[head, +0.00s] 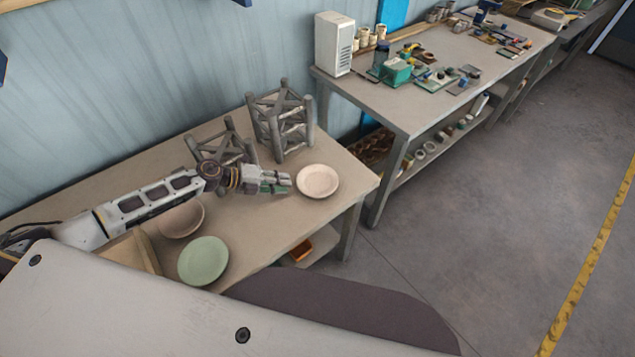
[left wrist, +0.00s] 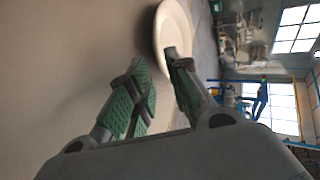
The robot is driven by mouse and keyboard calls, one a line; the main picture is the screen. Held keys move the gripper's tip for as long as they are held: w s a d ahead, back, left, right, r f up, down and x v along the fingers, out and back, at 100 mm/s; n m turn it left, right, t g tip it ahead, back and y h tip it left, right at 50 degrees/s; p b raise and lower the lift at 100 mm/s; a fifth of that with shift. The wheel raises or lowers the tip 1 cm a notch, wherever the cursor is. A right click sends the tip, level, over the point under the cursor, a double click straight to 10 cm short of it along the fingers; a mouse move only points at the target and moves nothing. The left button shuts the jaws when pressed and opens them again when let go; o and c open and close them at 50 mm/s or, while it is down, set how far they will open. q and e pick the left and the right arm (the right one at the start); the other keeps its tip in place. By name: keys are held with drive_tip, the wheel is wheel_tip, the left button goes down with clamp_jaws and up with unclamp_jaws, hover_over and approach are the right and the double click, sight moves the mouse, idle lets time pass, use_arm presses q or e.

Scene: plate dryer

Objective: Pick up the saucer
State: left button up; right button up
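The saucer (head: 318,181), small, round and cream-coloured, lies on the near table close to its right end. In the left wrist view the saucer (left wrist: 176,25) shows at the top, just beyond the fingertips. My left gripper (head: 289,183) comes in from the left, low over the table, with its fingers pointing at the saucer's left rim. In the left wrist view the left gripper (left wrist: 155,60) is open, with green pads and nothing between the fingers. One fingertip overlaps the saucer's edge in that view; I cannot tell whether it touches. My right gripper is not in view.
A green plate (head: 203,261) and a pinkish plate (head: 181,219) are at the near table's front, beside a wooden piece (head: 136,250). Grey frame stands (head: 282,122) stand behind my left arm. A second table (head: 420,105) with many small items is further back.

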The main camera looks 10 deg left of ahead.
sight(296, 191)
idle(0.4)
use_arm(q)
drive_tip(key=shift+p+x, duration=0.35)
drive_tip(key=shift+x, duration=2.4)
clamp_jaws()
